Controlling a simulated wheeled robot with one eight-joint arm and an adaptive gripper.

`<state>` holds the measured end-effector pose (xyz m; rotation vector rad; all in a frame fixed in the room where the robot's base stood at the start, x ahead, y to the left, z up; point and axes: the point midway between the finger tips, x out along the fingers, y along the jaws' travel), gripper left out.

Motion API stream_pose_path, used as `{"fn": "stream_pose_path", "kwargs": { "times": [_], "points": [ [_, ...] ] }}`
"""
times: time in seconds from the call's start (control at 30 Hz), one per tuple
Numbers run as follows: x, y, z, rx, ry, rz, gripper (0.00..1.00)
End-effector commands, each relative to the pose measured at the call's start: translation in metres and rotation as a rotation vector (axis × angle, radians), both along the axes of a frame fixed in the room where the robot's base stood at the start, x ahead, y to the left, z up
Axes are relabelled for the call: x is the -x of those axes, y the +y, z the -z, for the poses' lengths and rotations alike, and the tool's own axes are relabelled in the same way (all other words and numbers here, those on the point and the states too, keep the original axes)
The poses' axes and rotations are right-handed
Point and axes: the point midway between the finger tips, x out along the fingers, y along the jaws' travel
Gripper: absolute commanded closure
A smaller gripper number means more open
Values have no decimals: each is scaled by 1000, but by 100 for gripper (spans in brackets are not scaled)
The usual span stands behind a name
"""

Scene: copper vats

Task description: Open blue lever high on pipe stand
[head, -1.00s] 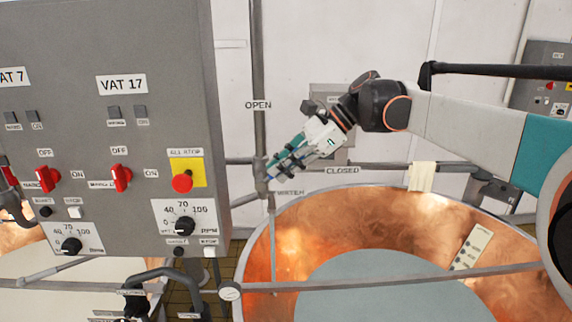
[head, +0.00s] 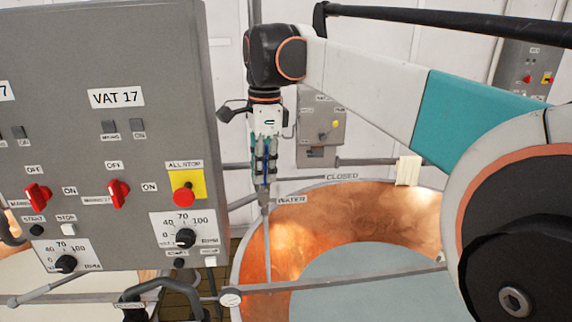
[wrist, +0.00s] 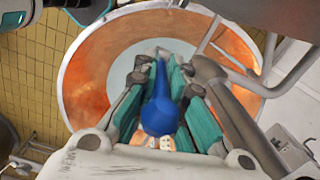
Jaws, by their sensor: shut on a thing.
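The blue lever (wrist: 160,108) lies between the teal-padded fingers of my gripper (wrist: 160,75) in the wrist view. The fingers are shut on it. In the head view my gripper (head: 265,172) points nearly straight down at the pipe stand (head: 266,245), just right of the control panel. My fingers and wrist hide most of the lever and its valve there. A WATER label (head: 291,201) and a CLOSED label (head: 342,177) show beside the stand. The OPEN label is not visible now.
The grey VAT 17 panel (head: 105,200), with red switches and a red stop button (head: 183,194), stands close left of my gripper. A copper vat (head: 400,215) lies below. A wall box (head: 321,128) is behind. Horizontal pipes cross near the stand.

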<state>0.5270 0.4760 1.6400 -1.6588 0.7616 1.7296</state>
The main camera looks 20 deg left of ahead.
Motion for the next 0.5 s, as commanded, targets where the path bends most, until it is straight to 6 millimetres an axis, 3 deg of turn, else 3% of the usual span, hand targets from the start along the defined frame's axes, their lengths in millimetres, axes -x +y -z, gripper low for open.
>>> {"fn": "stream_pose_path", "kwargs": {
  "times": [0.5],
  "points": [
    [2,4,0,57,-31,-1,100]
  ]
}}
